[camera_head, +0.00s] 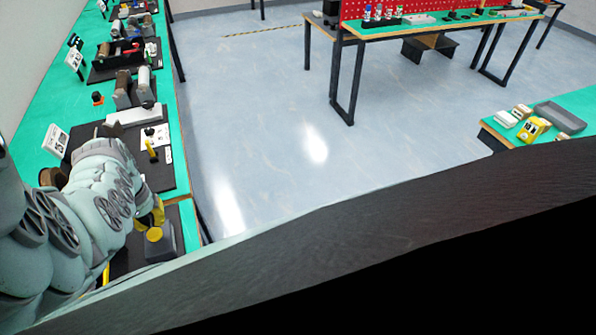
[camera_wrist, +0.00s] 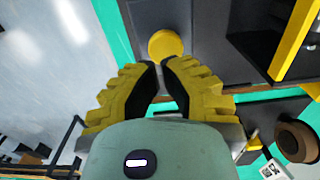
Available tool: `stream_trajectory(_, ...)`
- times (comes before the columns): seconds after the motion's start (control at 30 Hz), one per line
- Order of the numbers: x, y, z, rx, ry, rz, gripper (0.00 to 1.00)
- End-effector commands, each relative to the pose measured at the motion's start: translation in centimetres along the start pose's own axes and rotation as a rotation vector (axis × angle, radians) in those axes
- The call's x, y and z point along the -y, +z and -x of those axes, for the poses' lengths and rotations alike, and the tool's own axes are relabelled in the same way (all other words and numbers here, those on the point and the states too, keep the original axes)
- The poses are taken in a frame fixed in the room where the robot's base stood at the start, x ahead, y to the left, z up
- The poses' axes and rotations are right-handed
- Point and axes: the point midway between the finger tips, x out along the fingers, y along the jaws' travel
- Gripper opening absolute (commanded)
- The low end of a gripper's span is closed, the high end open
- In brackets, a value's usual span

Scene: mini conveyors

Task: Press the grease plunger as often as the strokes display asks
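The grease plunger shows as a round yellow cap (camera_head: 154,235) on a dark grey block (camera_head: 166,246) at the near end of the left bench. In the wrist view the cap (camera_wrist: 166,44) lies just past my fingertips. My gripper (camera_wrist: 163,67) has yellow stepped fingers with black inner faces; their tips are close together with nothing seen between them. In the head view my gripper (camera_head: 150,215) is right by the cap, partly hidden by my arm. I cannot tell whether it touches the cap. No strokes display can be made out with a readable number.
A white card (camera_head: 56,140) with dark characters stands on the green bench behind my arm. A black tray with a white label (camera_head: 156,137) lies beyond my gripper. A yellow bar (camera_wrist: 298,40) stands right of the cap. The floor right of the bench is clear.

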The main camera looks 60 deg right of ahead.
Motion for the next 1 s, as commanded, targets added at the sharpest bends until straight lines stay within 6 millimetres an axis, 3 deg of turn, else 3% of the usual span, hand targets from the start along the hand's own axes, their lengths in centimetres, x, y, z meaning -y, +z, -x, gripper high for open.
stream_trajectory(0.33,-0.1,0.0,-1.8,0.004,0.001,-0.002,0.0)
stream_trajectory(1.0,-0.1,0.0,-2.5,0.0,0.001,-0.001,0.0)
